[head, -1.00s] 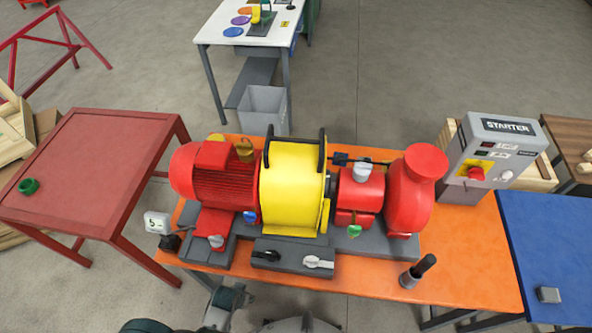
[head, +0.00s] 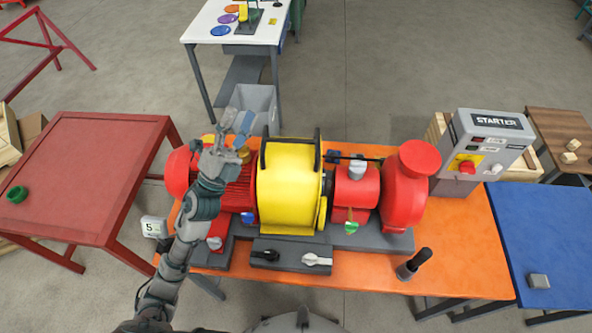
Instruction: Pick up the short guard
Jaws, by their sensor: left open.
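A yellow guard (head: 288,195) with two black handles stands on the pump skid, between the red motor (head: 228,197) and the red pump parts on the right. It is the only large guard in view; whether it is the short one I cannot tell. My left gripper (head: 236,121) is open and empty, raised over the far side of the motor, left of the guard and apart from its handles. My left forearm hides part of the motor. My right gripper is not in view.
The skid sits on an orange table (head: 450,250). A grey starter box (head: 485,145) stands at its right, and a dark upright post (head: 413,264) near its front edge. A mostly clear red table (head: 85,170) is at left, a blue table (head: 550,235) at right.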

